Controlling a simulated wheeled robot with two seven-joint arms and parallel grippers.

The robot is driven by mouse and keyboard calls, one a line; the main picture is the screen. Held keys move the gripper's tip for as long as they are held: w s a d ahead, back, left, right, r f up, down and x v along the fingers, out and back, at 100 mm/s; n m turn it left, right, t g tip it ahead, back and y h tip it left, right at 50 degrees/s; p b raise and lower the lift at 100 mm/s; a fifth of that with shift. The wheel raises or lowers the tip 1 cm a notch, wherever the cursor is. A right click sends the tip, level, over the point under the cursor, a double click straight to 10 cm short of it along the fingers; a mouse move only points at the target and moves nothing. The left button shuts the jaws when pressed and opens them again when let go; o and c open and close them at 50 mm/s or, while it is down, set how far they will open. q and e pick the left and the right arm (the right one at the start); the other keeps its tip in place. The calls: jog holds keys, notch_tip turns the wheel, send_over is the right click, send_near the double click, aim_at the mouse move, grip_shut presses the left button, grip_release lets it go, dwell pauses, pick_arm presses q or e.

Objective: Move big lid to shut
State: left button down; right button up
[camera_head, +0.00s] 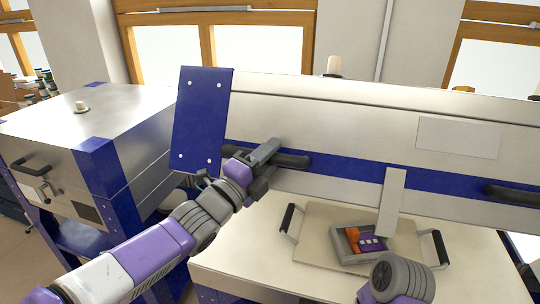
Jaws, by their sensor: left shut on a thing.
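The big lid (330,120) is a long silver panel with a blue band, raised and tilted above the big kiln's pale bed (238,245). A dark handle (294,161) sits on the band at its left part, and another dark handle (512,194) is at the right. My left gripper (268,160) is shut on the left handle, with its arm reaching up from the lower left.
A pale board (310,247) with dark handles lies on the bed, holding a small grey tray (345,254) with orange and purple pieces. A pale upright strip (392,203) hangs before the lid. A smaller closed kiln (95,115) stands at left.

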pick_arm(q)
jog(key=shift+w+f, duration=0.15)
jog(key=shift+f, duration=0.25)
jog(key=c, duration=1.2)
grip_release()
jog(key=shift+o, duration=0.2)
jog(key=shift+a+r, duration=0.1)
jog(key=shift+s+a, duration=0.2)
jog(key=shift+s, duration=0.1)
jog(key=v, duration=0.6)
jog(key=shift+s+a, duration=0.15)
jog(key=shift+s, duration=0.15)
